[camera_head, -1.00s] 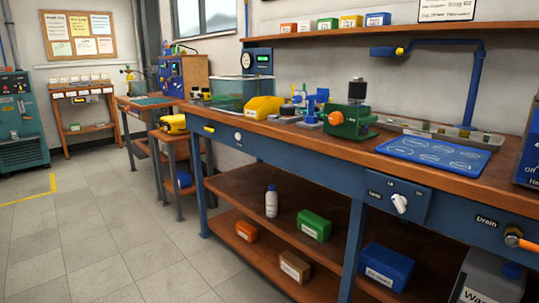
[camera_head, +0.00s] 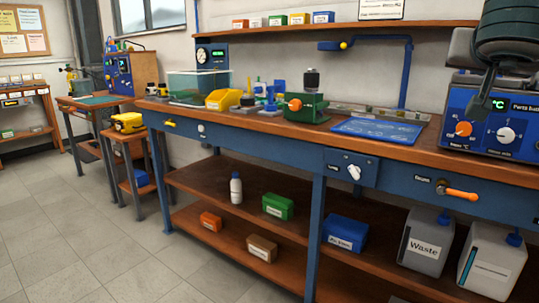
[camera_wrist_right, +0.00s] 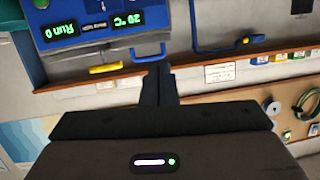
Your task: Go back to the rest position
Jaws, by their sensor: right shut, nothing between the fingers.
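My right gripper (camera_wrist_right: 160,72) shows in the right wrist view with its two dark fingers together and nothing between them. In the head view, part of my dark right arm (camera_head: 502,42) is at the upper right corner, in front of the blue water bath unit (camera_head: 508,118). The gripper is clear of the bench top. The wrist view shows a blue panel with green digits (camera_wrist_right: 95,20) at the upper left, upside down. My left gripper is in neither current view.
The long workbench (camera_head: 250,122) crosses the view, with a green device with an orange knob (camera_head: 305,105) and a blue mat (camera_head: 378,130) on it. A shelf (camera_head: 300,31) runs above. A waste container (camera_head: 425,242) stands below. Open floor (camera_head: 110,255) lies at left.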

